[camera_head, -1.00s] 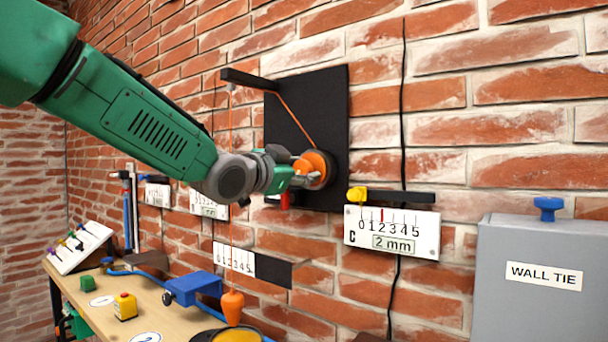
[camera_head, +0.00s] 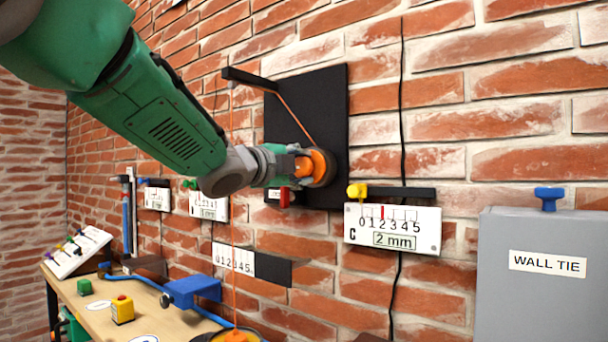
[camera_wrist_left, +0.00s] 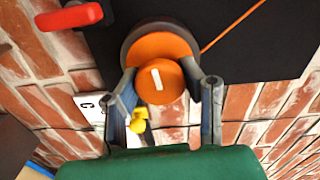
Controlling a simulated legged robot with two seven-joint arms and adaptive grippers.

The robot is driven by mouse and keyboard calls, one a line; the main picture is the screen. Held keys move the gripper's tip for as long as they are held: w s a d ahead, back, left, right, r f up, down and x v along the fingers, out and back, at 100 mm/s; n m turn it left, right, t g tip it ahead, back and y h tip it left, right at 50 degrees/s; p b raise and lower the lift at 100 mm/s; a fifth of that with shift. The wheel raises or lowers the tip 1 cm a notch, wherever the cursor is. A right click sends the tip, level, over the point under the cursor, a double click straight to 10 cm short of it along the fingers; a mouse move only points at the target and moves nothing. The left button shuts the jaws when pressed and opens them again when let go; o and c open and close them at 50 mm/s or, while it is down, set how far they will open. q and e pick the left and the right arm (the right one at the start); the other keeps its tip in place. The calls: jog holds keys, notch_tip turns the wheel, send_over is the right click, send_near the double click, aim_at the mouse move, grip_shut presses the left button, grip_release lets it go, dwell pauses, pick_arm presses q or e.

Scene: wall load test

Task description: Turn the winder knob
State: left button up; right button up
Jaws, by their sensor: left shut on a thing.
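The orange winder knob (camera_head: 318,166) sits on a black wall board (camera_head: 335,100). In the left wrist view the knob (camera_wrist_left: 158,83) shows a white mark, with a larger orange drum (camera_wrist_left: 160,45) behind it. My left gripper (camera_head: 304,166) is shut on the knob, one finger on each side; the fingers also show in the left wrist view (camera_wrist_left: 163,78). An orange cord (camera_head: 292,116) runs from the drum up to a black bracket (camera_head: 248,79) and down to an orange weight (camera_head: 235,335) low in the picture. My right gripper is out of view.
A red handle (camera_head: 284,197) is close below the gripper. A white scale marked C (camera_head: 392,229) with a yellow knob (camera_head: 357,191) is to the right, then a grey WALL TIE box (camera_head: 545,290). A bench (camera_head: 95,305) with small blocks stands lower left.

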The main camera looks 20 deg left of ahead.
pick_arm(q)
jog(key=shift+f+m, duration=0.5)
jog(key=o, duration=1.2)
jog(key=shift+r, duration=0.25)
jog(key=v, duration=0.7)
jog(key=shift+s, duration=0.15)
jog(key=shift+s, duration=0.1)
